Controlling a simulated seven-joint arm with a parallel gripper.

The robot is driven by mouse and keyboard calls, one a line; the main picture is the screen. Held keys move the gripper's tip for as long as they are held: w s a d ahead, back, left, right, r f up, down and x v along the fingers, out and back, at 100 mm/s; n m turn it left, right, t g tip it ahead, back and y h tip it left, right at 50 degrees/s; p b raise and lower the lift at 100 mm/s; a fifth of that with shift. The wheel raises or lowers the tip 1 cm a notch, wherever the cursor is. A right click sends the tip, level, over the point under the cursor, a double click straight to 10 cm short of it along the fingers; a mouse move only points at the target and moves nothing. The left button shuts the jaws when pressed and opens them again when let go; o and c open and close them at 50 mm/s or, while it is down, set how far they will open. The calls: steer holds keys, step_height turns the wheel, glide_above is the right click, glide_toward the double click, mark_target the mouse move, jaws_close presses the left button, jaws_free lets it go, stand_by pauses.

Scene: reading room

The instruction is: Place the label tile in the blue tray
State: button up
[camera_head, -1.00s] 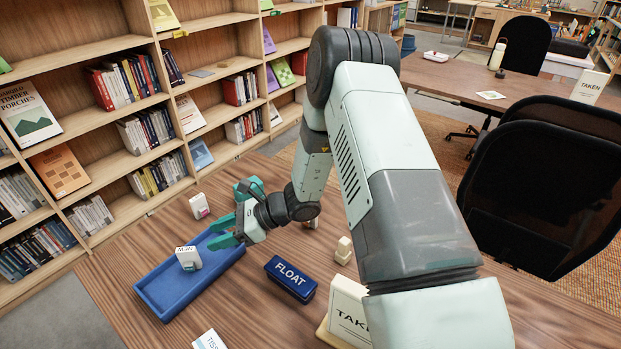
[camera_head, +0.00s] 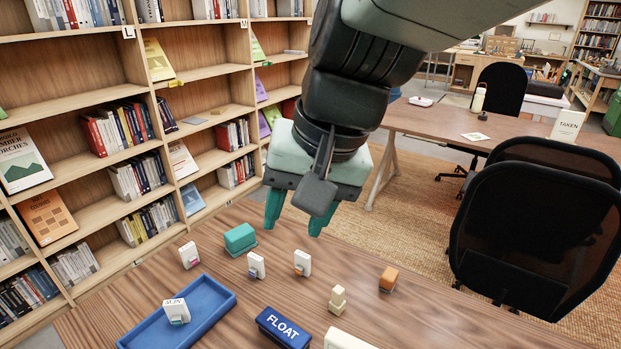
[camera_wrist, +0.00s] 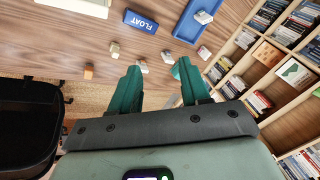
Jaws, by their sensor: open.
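The blue tray (camera_head: 212,300) lies at the front left of the wooden table. A white label tile (camera_head: 176,311) with dark lettering stands inside it, towards its left part; the tile also shows in the wrist view (camera_wrist: 203,17). Three similar white pieces stand outside the tray: one at the left (camera_head: 189,255), one in the middle (camera_head: 256,266) and one with an orange mark (camera_head: 302,263). My gripper (camera_head: 293,222) is open with nothing visible between its teal fingers (camera_wrist: 158,90). It is raised above the table, behind and to the right of the tray, apart from all the pieces.
A teal box (camera_head: 240,238) stands behind the tray. A blue FLOAT block (camera_head: 283,328) lies to its right, with a cream stacked piece (camera_head: 337,300) and an orange block (camera_head: 388,279) farther right. A bookshelf (camera_head: 120,215) borders the left; black chairs (camera_head: 540,225) stand at the right.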

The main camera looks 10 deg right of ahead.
steer(key=s+d+r+n+t+h, duration=0.2)
steer(key=s+d+t, duration=0.1)
steer(key=s+d, duration=0.2)
steer(key=shift+s+d+r+h, duration=0.4)
steer(key=shift+d, duration=0.2)
